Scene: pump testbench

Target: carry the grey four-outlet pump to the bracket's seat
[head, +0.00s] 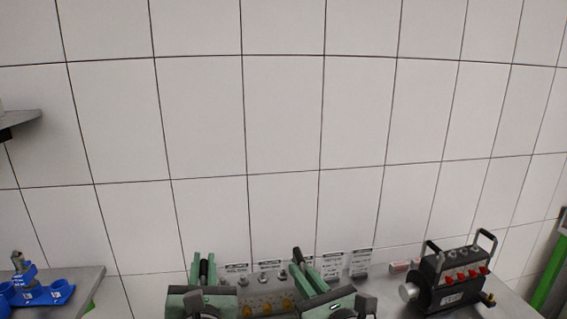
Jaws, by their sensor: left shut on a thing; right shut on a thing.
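The grey pump (264,296) is at the bottom middle of the head view, between my two grippers. Knobs line its top and brass outlets show on its front; its lower part is cut off by the picture's edge. My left gripper (204,268) is shut on its left black handle. My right gripper (303,268) is shut on its right black handle, which looks tilted. I cannot pick out the bracket or its seat. Whether the pump touches anything below is out of the picture.
A black pump with red knobs and two handles (452,280) stands on the bench at the right. Several white labels (361,262) stand behind the grey pump. A blue fixture (38,292) sits on a grey surface at the left. A green post (548,265) is far right.

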